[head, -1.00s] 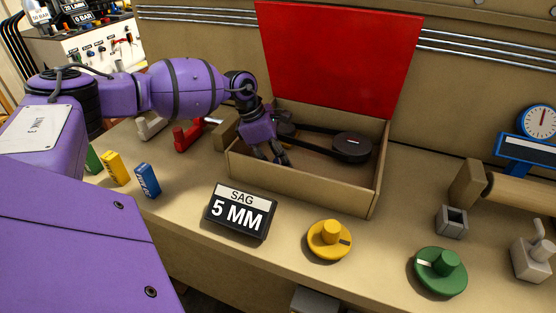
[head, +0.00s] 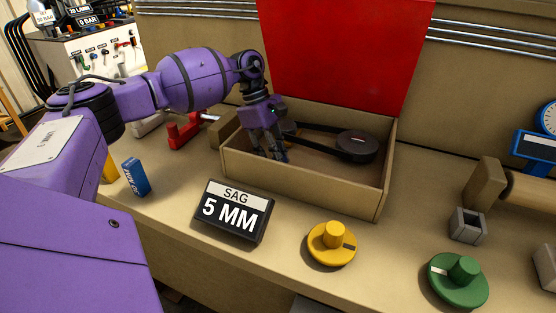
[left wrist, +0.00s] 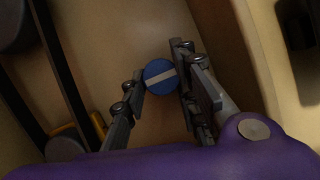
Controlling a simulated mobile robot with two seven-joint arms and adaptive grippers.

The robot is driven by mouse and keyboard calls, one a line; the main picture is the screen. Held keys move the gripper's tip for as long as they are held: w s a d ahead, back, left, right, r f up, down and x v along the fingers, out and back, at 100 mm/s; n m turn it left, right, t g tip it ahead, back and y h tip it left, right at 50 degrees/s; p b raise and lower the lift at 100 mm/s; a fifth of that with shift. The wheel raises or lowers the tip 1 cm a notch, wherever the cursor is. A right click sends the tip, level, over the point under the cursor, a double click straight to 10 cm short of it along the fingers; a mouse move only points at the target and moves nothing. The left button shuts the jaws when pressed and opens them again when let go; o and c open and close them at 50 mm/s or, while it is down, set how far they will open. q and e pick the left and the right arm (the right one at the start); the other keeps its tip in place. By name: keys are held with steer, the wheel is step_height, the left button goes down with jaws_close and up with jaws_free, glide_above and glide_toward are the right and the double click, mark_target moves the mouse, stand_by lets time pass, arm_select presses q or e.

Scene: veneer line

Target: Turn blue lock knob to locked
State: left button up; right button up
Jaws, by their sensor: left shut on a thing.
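The blue lock knob (left wrist: 161,77) is round with a pale stripe. In the left wrist view the stripe runs nearly level, slightly up to the right. My left gripper (head: 272,156) reaches down into the left part of the open tan box (head: 300,184), with its fingers on both sides of the knob, shut on it. In the head view the fingers hide most of the knob. Marks that would show its locked position cannot be made out. My right gripper is in neither view.
The red lid (head: 345,50) stands open behind. A black round part with a strap (head: 357,146) lies in the box. A "SAG 5 MM" display (head: 234,211), a yellow knob (head: 332,244) and a green knob (head: 458,280) stand in front. A red clamp-like piece (head: 184,131) is left of the box.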

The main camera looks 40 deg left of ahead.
arm_select(q)
steer(key=shift+w+d+r, duration=0.1)
steer(key=shift+w+r, duration=0.15)
steer(key=o, duration=1)
steer(key=shift+c, duration=0.2)
steer(key=shift+o, duration=0.5)
steer(key=shift+d+f, duration=0.1)
steer(key=shift+f, duration=0.05)
steer(key=shift+a+r, duration=0.2)
steer(key=shift+r, duration=0.05)
steer(key=v, duration=1.1)
steer(key=shift+r, duration=0.2)
steer(key=shift+f, duration=0.1)
